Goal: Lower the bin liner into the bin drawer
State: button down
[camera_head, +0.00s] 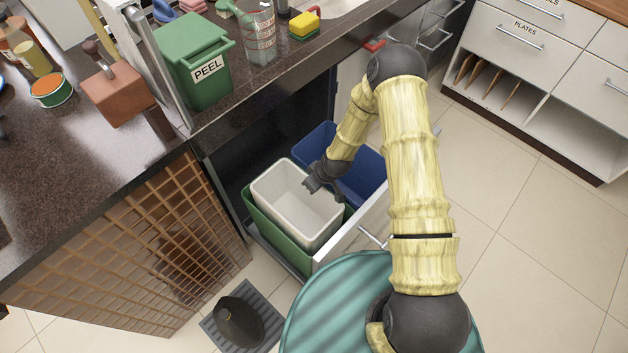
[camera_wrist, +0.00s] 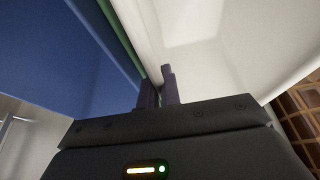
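The white bin liner (camera_head: 291,203) is a pale open-topped tub. It is partly inside the green bin (camera_head: 277,240) in the pulled-out drawer (camera_head: 352,228), with its rim above the green rim. My gripper (camera_head: 322,190) is at the liner's right rim, on the side toward the blue bin (camera_head: 362,180). In the wrist view my fingers (camera_wrist: 159,88) are close together with the liner's wall (camera_wrist: 138,24) between them, one finger inside and one outside. The liner's underside is hidden, so I cannot tell whether it touches the bin floor.
The dark countertop (camera_head: 245,98) overhangs the drawer's back. On it stand a green peel caddy (camera_head: 193,62), a glass jug (camera_head: 259,35) and a sponge (camera_head: 304,26). A brown lattice (camera_head: 150,250) stands left of the drawer. Tiled floor (camera_head: 540,235) is clear at right.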

jog(key=shift+f, duration=0.25)
jog(key=c, duration=1.5)
grip_release()
jog(key=shift+c, duration=0.2)
jog(key=shift+r, duration=0.1)
jog(key=p+v, duration=0.1)
jog(key=v, duration=1.6)
jog(key=shift+d, duration=0.2)
jog(key=shift+r, duration=0.1)
